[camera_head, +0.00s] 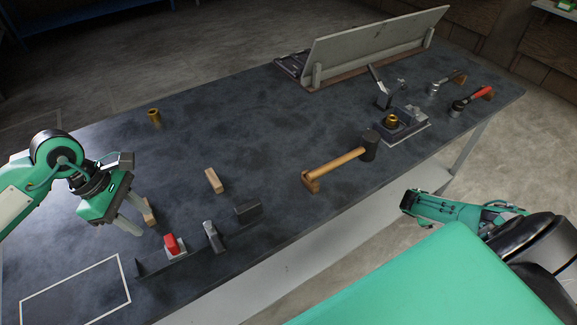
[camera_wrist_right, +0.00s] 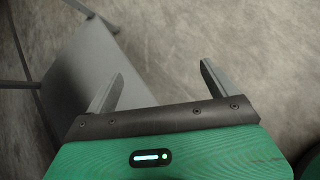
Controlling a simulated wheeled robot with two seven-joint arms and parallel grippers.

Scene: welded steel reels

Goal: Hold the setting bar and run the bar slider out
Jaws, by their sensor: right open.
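A long dark bar (camera_head: 187,259) lies near the table's front edge; I take it as the setting bar. A red block on a pale base (camera_head: 172,245), a grey metal piece (camera_head: 211,236) and a dark block (camera_head: 247,208) sit along it. Which of these is the bar slider I cannot tell. My left gripper (camera_head: 138,220) is above the table, left of the red block and apart from the bar. Its two fingers look spread, beside a small wooden block (camera_head: 150,212). My right gripper (camera_wrist_right: 162,72) is open and empty, over the floor beside the table.
A wooden block (camera_head: 214,181), a brass piece (camera_head: 154,116) and a mallet (camera_head: 335,167) lie on the table (camera_head: 260,130). A fixture (camera_head: 405,128), red-handled tool (camera_head: 472,99) and upright grey panel (camera_head: 375,45) stand at the far right. A white outline (camera_head: 75,290) marks clear tabletop at front left.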

